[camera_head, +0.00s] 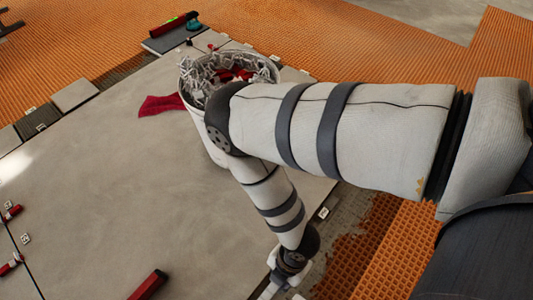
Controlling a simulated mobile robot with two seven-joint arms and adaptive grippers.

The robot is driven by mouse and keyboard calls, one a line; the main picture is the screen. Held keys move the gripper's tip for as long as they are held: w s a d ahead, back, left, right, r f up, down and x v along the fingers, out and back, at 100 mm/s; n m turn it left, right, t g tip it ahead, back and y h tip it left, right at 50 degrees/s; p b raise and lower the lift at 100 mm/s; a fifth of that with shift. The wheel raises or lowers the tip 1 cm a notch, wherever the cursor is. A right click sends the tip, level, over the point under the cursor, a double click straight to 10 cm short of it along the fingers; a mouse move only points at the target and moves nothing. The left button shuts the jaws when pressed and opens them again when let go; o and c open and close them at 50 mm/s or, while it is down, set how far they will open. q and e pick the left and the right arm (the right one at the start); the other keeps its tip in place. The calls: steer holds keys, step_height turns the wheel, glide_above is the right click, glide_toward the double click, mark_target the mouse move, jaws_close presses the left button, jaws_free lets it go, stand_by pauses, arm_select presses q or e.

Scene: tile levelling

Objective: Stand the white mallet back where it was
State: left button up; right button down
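I cannot make out the white mallet in the head view. My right arm comes in from the right, bends over the bucket and reaches down to the bottom edge. My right gripper (278,283) is at the bottom edge, low over the edge of the large grey tile (110,190). Its fingers are mostly cut off by the frame, so its opening and anything in it cannot be told. A pale part shows beside it, but I cannot tell what it is. My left gripper is not in view.
A white bucket (192,118) of white and red pieces stands behind my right arm. A red cloth (162,104) lies beside it. A red bar (149,285) lies at the bottom; red-and-white clips (11,213) line the left joint. The tile's middle is clear.

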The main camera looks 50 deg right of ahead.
steer(key=w+f+b, duration=0.2)
steer(key=w+f, duration=0.2)
steer(key=w, duration=0.2)
steer(key=b, duration=0.4)
glide_above(254, 260)
steer(key=f, duration=0.4)
steer(key=shift+s+d+f, duration=0.15)
steer(key=shift+s+d, duration=0.15)
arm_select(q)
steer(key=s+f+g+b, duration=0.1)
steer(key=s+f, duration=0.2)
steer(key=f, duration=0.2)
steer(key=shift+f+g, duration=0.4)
arm_select(e)
steer(key=shift+w+f, duration=0.2)
steer(key=shift+f, duration=0.7)
steer(key=shift+w+f, duration=0.15)
steer(key=shift+f, duration=0.7)
steer(key=shift+f+b, duration=0.2)
steer(key=shift+b, duration=0.15)
steer(key=c, duration=1.5)
jaws_free()
steer(key=shift+r, duration=0.1)
steer(key=shift+o, duration=0.2)
